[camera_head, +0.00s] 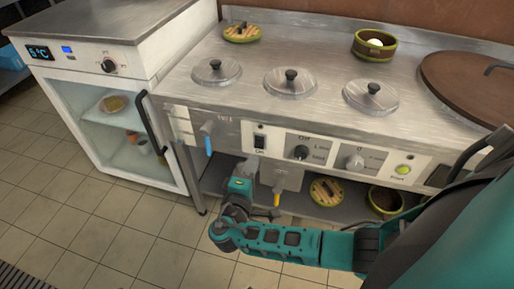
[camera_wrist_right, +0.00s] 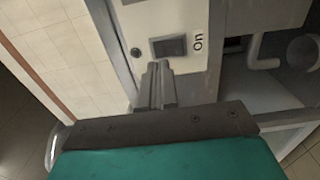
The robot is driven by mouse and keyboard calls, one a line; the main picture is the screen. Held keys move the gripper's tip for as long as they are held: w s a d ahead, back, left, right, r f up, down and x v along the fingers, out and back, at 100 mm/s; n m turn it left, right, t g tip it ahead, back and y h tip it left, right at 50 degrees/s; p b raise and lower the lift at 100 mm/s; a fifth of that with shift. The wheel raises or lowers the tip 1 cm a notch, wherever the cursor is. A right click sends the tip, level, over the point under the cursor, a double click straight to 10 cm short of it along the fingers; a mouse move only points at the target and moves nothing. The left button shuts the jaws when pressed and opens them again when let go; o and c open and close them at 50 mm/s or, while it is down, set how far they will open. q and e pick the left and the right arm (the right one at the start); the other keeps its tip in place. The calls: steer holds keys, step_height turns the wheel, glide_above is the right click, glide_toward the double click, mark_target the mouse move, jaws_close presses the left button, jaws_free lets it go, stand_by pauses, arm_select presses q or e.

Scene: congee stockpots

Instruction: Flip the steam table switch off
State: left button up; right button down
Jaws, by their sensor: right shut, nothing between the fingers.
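The steam table (camera_head: 325,110) is a steel counter with several round lids on top and controls on its front panel. Its switch (camera_head: 259,141) is a small dark rocker on that panel, with the word "On" beneath it. In the right wrist view the switch (camera_wrist_right: 169,46) is a dark rectangle beside the sideways "On" label. My right gripper (camera_head: 248,166) is just below the switch in the head view. In the right wrist view its fingers (camera_wrist_right: 157,70) are shut and empty, with their tips close to the switch; I cannot tell if they touch. My left gripper is out of view.
Two knobs (camera_head: 301,152) and a green button (camera_head: 403,169) sit right of the switch. A blue-handled tap (camera_head: 208,140) and a yellow-handled tap (camera_head: 276,198) project from the front. A glass-door fridge (camera_head: 170,60) stands left. Tiled floor is clear in front.

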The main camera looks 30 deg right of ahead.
steer(key=v, duration=0.6)
steer(key=shift+s+a, duration=0.25)
steer(key=shift+s, duration=0.05)
